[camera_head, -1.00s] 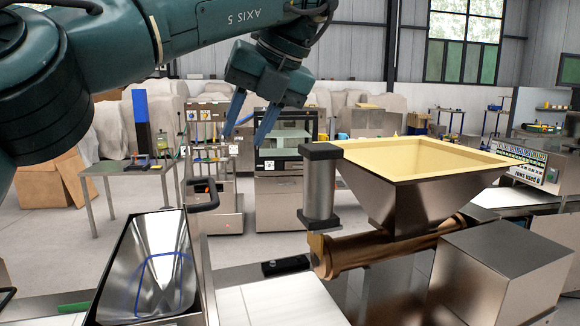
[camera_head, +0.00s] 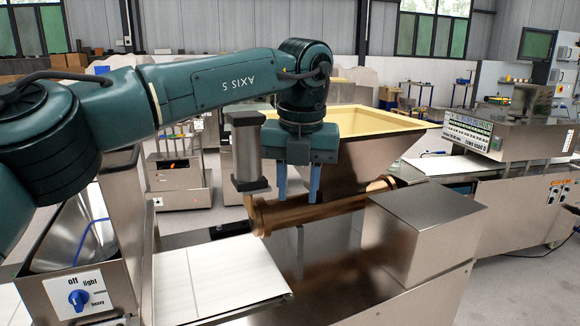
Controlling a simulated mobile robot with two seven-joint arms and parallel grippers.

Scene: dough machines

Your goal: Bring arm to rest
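My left arm (camera_head: 215,82) comes in from the left and bends down at its dark teal wrist. My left gripper (camera_head: 299,184) points down with its two blue fingers apart and nothing between them. In the picture it overlaps the machine with the cream-edged hopper (camera_head: 362,162), just above the copper-coloured tube (camera_head: 318,207). I cannot tell how far it is from them. My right gripper is not in view.
A grey cylinder post (camera_head: 247,152) stands just left of the gripper. A metal bin with a dial panel (camera_head: 78,297) is at the lower left, a white board (camera_head: 215,275) at the front. A machine with a display (camera_head: 468,134) is at the right.

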